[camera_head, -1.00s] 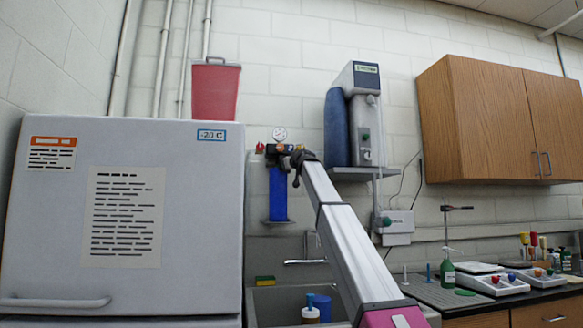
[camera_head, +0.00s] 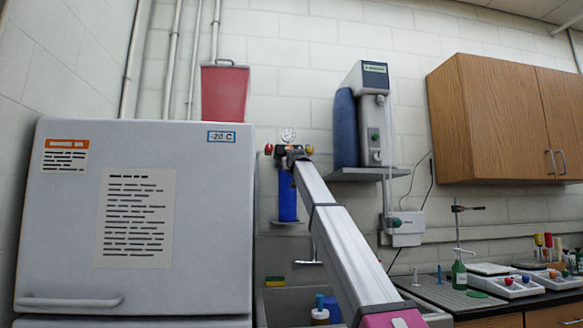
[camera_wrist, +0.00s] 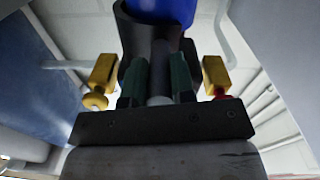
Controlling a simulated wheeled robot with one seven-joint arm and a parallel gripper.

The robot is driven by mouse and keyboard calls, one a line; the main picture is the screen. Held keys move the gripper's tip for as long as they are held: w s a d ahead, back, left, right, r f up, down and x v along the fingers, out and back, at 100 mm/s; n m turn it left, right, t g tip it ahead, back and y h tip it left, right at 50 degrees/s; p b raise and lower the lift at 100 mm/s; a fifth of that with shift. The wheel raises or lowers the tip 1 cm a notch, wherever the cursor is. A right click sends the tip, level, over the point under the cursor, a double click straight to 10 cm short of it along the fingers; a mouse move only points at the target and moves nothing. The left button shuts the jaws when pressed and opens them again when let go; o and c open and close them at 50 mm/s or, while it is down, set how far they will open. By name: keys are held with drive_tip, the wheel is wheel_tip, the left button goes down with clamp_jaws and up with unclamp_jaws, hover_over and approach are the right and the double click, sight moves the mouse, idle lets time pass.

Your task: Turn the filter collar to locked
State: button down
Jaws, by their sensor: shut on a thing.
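The filter's blue housing (camera_head: 287,197) hangs upright on the wall, under a dark head with a round gauge (camera_head: 288,135). My gripper (camera_head: 293,153) is in front of its top and covers most of the collar there. In the wrist view the dark collar (camera_wrist: 133,35) sits around the blue housing (camera_wrist: 165,10). My gripper (camera_wrist: 158,82) has its two dark green fingers shut on a dark grip sticking out from the collar. Any lock mark on the collar is hidden or too small to read.
Brass fittings (camera_wrist: 103,74) flank the fingers closely, with a red knob (camera_head: 268,149) at the left in the head view. A grey freezer (camera_head: 135,215) stands left. A wall unit on a shelf (camera_head: 365,174) is at right. The sink (camera_head: 283,303) lies below.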

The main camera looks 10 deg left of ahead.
drive_tip(key=c, duration=1)
unclamp_jaws()
drive_tip(key=shift+a, duration=0.1)
drive_tip(key=shift+o, duration=0.2)
drive_tip(key=shift+s, duration=0.1)
drive_tip(key=v, duration=1)
drive_tip(key=shift+s, duration=0.3)
drive_tip(key=shift+s, duration=0.1)
